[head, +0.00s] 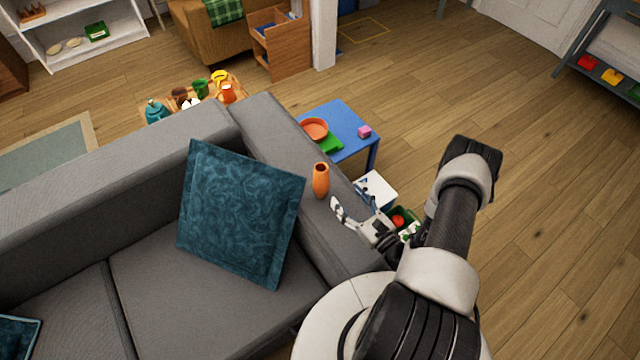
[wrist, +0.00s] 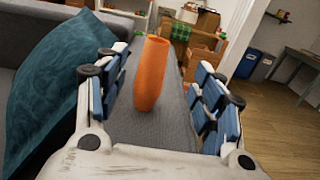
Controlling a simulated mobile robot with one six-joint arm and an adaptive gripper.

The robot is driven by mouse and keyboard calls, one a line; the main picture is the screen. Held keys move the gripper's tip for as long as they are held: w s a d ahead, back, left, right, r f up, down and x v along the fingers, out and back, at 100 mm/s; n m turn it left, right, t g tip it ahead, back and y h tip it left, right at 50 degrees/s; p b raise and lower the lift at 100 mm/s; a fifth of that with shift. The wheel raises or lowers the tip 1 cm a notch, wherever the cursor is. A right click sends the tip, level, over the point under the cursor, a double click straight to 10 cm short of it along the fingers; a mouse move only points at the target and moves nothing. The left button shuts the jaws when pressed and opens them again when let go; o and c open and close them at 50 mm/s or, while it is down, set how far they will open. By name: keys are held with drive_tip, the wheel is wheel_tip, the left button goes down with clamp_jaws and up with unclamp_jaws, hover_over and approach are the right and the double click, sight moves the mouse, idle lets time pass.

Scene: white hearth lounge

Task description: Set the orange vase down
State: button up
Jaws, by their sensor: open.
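The orange vase (head: 321,180) stands upright on the grey sofa's armrest (head: 345,238), to the right of a teal cushion. In the wrist view the vase (wrist: 150,75) is between and beyond the two fingers, with grey armrest fabric around its base. My gripper (head: 347,205) is open, just to the right of and nearer than the vase in the head view. In the wrist view my gripper (wrist: 160,100) has its blue-padded fingers spread wide, with a gap on both sides of the vase. No finger appears to touch it.
The teal cushion (head: 240,213) leans on the sofa close to the armrest. Beyond the armrest are a blue table (head: 348,128) with an orange bowl (head: 315,129) and a pink cube (head: 364,132), and a white box (head: 377,188).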

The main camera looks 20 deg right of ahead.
sight(325, 174)
drive_tip(key=w, duration=0.2)
drive_tip(key=w+a+b, duration=0.1)
drive_tip(key=w, duration=0.5)
drive_tip(key=shift+w+a+b, duration=0.25)
drive_tip(key=shift+a+b, duration=0.05)
drive_tip(key=shift+a, duration=0.1)
drive_tip(key=shift+w+a+f+b, duration=0.1)
drive_tip(key=shift+w+a+b, duration=0.15)
drive_tip(key=shift+w, duration=0.65)
drive_tip(key=shift+w+a+r+b, duration=0.15)
drive_tip(key=shift+w+b, duration=0.15)
drive_tip(key=shift+w, duration=0.55)
drive_tip(key=shift+w+a+f+b, duration=0.15)
drive_tip(key=shift+w+a+b, duration=0.1)
drive_tip(key=shift+w, duration=0.65)
drive_tip(key=shift+c, duration=0.3)
clamp_jaws()
